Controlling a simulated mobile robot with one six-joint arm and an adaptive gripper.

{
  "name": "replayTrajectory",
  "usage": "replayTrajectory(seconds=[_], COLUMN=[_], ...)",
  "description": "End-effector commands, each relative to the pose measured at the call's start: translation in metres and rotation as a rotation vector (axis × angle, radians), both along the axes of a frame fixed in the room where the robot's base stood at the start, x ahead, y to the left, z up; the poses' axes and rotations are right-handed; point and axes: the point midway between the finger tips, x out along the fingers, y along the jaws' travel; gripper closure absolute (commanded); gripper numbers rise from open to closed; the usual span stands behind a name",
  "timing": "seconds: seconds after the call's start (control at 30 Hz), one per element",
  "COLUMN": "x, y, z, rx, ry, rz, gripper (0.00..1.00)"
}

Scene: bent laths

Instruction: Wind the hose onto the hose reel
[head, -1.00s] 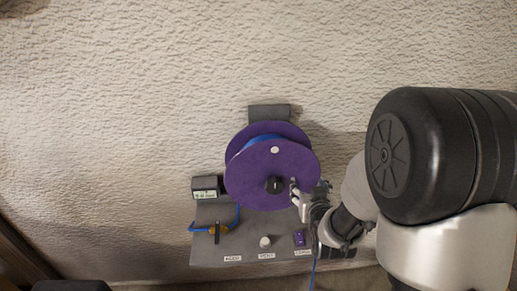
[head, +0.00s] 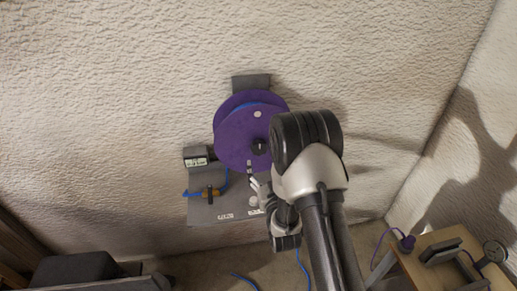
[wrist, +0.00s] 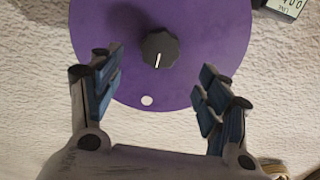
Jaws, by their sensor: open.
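The purple hose reel (head: 238,140) stands against the wall with some blue hose (head: 229,113) between its two flanges. Its front flange bears a black hub knob (head: 259,147) with a white mark and a pale round spot (head: 257,114) above the hub. In the wrist view, the flange (wrist: 205,35) fills the upper middle, with the knob (wrist: 159,50) and spot (wrist: 147,100) between my fingers. My gripper (wrist: 158,78) is open and empty, facing the flange; whether it touches is unclear. In the head view, my arm hides the flange's right edge and most of the gripper.
Loose blue hose (head: 304,266) hangs or lies near the floor. A wooden table (head: 435,262) stands at the lower right.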

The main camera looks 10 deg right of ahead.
Motion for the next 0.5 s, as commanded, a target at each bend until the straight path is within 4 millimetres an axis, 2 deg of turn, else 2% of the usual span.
replayTrajectory(seconds=[0.1, 0.3, 0.5], x=[0.027, 0.068, 0.096], y=[0.000, 0.000, 0.000], z=[0.000, -0.001, -0.001], rx=[0.000, 0.000, 0.000], ry=[-0.004, -0.001, 0.000], rz=[0.000, 0.000, 0.000], gripper=[0.30, 0.30, 0.30])
